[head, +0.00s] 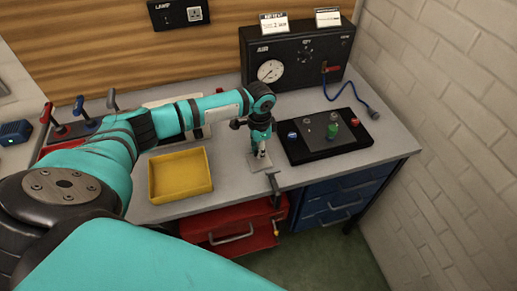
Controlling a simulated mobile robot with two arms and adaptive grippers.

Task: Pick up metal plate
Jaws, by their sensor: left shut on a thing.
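The metal plate (263,164) is a small grey square near the front edge of the bench, just right of the yellow tray. My left gripper (260,151) points down and is shut on the metal plate from above. The fingers are small in the picture and hide part of the plate. I cannot tell whether the plate touches the bench or is just above it. My right gripper is not in view.
A yellow tray (180,199) lies left of the plate. A black board (310,155) with small coloured parts lies right of it. A black gauge box (290,55) stands behind, with a blue hose (350,90). A dark clamp (273,184) sits at the front edge.

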